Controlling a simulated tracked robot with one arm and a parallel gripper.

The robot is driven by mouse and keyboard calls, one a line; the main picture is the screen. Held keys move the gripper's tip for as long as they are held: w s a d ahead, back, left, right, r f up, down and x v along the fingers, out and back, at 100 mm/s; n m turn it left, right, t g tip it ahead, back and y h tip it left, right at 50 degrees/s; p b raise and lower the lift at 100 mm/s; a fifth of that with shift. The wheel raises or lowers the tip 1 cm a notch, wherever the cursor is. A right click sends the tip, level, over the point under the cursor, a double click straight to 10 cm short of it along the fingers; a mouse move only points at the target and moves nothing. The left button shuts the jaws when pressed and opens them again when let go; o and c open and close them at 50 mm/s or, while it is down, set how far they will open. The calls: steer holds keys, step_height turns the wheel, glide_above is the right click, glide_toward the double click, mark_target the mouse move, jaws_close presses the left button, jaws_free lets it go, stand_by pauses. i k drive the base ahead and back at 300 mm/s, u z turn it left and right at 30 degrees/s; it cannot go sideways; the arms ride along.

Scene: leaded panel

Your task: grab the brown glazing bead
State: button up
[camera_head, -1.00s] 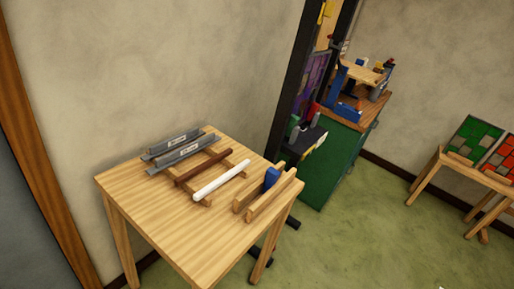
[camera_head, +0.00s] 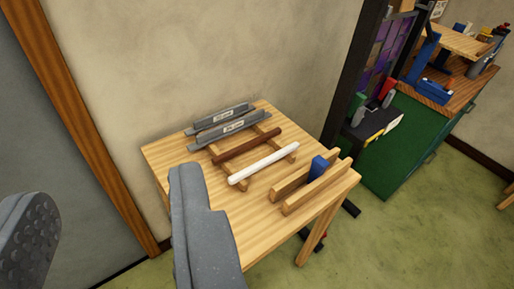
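The brown glazing bead (camera_head: 247,145) is a dark brown bar lying across two wooden rails on a light wooden table (camera_head: 262,215). It lies between a white bar (camera_head: 264,163) in front and grey bars (camera_head: 228,129) behind. My gripper (camera_head: 122,230) shows at the lower left as two grey fingers spread wide apart, with nothing between them. Its right finger overlaps the table's left front part in the picture. The gripper is apart from the bead, which is fully in view.
A blue item (camera_head: 317,168) stands in a wooden holder (camera_head: 318,187) at the table's right. A dark upright post (camera_head: 355,75) stands behind the table, with a green cabinet (camera_head: 408,150) to the right. Green floor is clear at the lower right.

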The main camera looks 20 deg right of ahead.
mark_target(223, 157)
steer(key=z, duration=0.1)
steer(key=i, duration=1)
steer(key=u, duration=0.1)
